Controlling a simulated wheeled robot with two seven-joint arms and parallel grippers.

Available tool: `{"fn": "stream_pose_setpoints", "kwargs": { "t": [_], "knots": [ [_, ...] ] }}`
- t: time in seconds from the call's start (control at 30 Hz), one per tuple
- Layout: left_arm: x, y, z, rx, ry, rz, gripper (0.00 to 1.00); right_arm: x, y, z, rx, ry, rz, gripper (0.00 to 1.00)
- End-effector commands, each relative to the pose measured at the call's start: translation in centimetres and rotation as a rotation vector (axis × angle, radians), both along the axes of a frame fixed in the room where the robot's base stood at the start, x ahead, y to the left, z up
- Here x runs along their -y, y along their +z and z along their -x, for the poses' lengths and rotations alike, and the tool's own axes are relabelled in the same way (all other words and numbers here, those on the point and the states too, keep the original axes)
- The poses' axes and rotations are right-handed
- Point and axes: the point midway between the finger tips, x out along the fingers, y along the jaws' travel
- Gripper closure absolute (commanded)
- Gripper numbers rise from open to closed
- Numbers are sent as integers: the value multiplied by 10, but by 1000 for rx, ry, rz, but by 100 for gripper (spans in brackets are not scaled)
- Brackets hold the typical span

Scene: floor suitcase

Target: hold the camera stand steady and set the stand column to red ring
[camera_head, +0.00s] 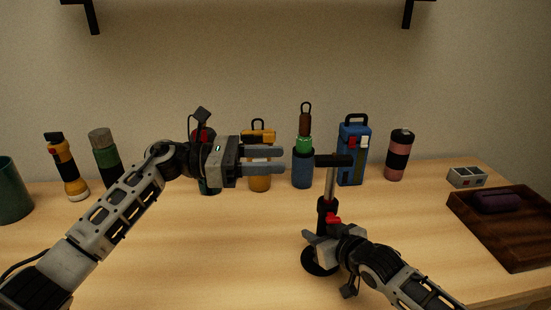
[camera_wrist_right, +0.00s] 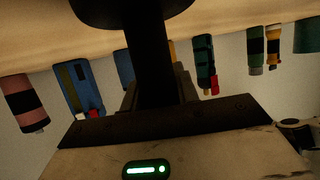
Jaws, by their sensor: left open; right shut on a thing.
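The camera stand has a round black base (camera_head: 312,268), a black lower column (camera_head: 322,208), a silver inner rod (camera_head: 330,183) and a black crossbar top (camera_head: 333,160). It stands upright on the table. A red part (camera_head: 333,219) shows on the column just above my right gripper; I cannot make out a red ring on the rod. My right gripper (camera_head: 318,238) is shut on the lower column, above the base. In the right wrist view the dark column (camera_wrist_right: 152,60) runs between the fingers. My left gripper (camera_head: 281,160) is open and empty, left of the crossbar and apart from it.
Behind stand a blue bottle with green and brown top (camera_head: 302,171), a blue case (camera_head: 352,155), a pink-black can (camera_head: 398,156) and a yellow lantern (camera_head: 259,183). A dark wooden tray (camera_head: 515,245) is at right. The table's front left is clear.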

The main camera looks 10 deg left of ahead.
Motion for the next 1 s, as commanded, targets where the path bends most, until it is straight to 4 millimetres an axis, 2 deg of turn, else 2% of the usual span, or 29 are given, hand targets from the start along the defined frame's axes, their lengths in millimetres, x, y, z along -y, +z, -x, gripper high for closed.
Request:
{"fn": "stream_pose_setpoints", "kwargs": {
  "t": [0.17, 0.2, 0.27, 0.3, 0.67, 0.77, 1.0],
  "knots": [
    [0, 0, 0, 0, 0, 0, 58, 0, -2, 1, -3, 0, 3, 100],
    [0, 0, 0, 0, 0, 0, 58, 0, -2, 1, -3, 0, 3, 64],
    [0, 0, 0, 0, 0, 0, 58, 0, -2, 1, -3, 0, 3, 47],
    [0, 0, 0, 0, 0, 0, 58, 0, -2, 1, -2, 0, 2, 44],
    [0, 0, 0, 0, 0, 0, 58, 4, 1, 4, -2, 0, 1, 44],
    [0, 0, 0, 0, 0, 0, 58, 11, 5, 12, 0, 1, 0, 44],
    [0, 0, 0, 0, 0, 0, 58, 39, 23, 46, 0, 1, 3, 44]
  ]
}}
